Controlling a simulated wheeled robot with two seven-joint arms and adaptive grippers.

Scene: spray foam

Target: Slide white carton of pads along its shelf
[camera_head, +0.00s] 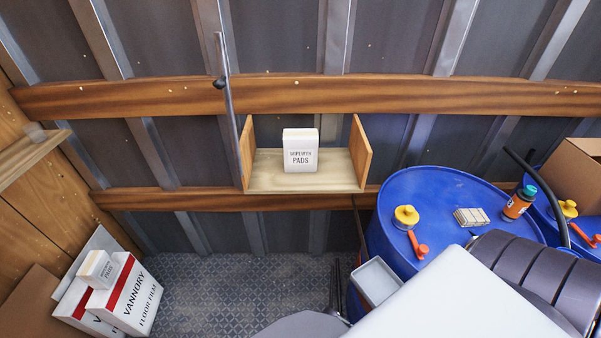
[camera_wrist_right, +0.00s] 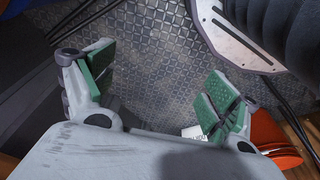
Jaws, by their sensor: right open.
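The white carton of pads (camera_head: 300,150) stands upright on a small wooden shelf (camera_head: 270,182), near the middle of its board. The shelf has a side panel at each end, and bare board shows on both sides of the carton. My right gripper (camera_wrist_right: 160,95) shows in the right wrist view with its green-padded fingers wide apart and nothing between them. It points at the patterned floor. Neither gripper can be seen in the head view, and the carton cannot be made out in the wrist view.
A blue drum (camera_head: 385,215) stands right of the shelf, with a yellow-capped item (camera_head: 406,216) and a bottle (camera_head: 519,203) on top. A grey bin (camera_head: 376,281) is before it. White floor film boxes (camera_head: 131,296) lie at lower left. A thin pole (camera_head: 228,105) rises left of the shelf.

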